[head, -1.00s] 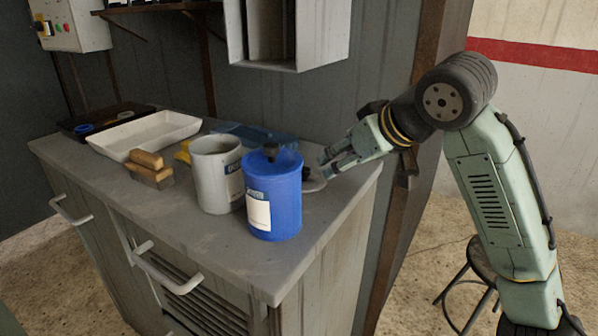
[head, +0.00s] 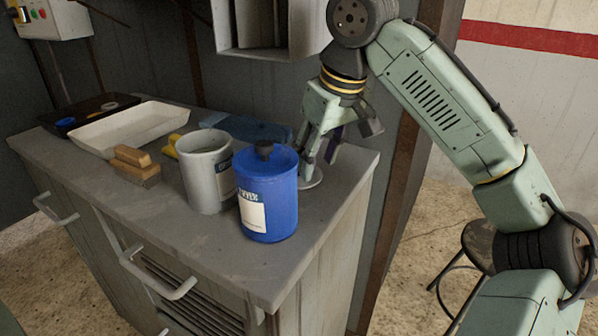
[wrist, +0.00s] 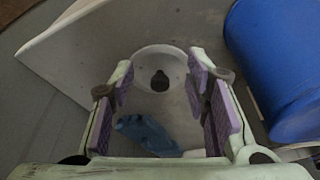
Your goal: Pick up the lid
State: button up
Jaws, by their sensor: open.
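The grey lid (head: 313,180) lies on the workbench, behind and right of the blue canister, partly hidden by the canister and my gripper. In the wrist view the round lid (wrist: 147,60) with its dark knob shows beyond and between my fingers. My gripper (head: 319,158) points down above the lid. It also shows in the wrist view (wrist: 162,95), open, with purple pads on either side and nothing gripped. In the head view I cannot tell the exact gap between fingertips and knob.
The blue canister (head: 268,200), with a black knob on top, stands close beside the lid. A grey open can (head: 205,180) stands left of it. A wooden-handled brush (head: 135,165), a white tray (head: 90,140) and a blue object (head: 255,129) are farther along the bench (head: 170,230).

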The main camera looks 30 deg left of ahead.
jog(key=a, duration=0.2)
jog(key=w+a, duration=0.1)
jog(key=a, duration=0.1)
jog(key=shift+w+a+f+p, duration=0.1)
jog(key=shift+w+f+p, duration=0.1)
jog(key=shift+p, duration=0.2)
jog(key=shift+x, duration=1.3)
jog(key=shift+c, duration=0.4)
grip_shut()
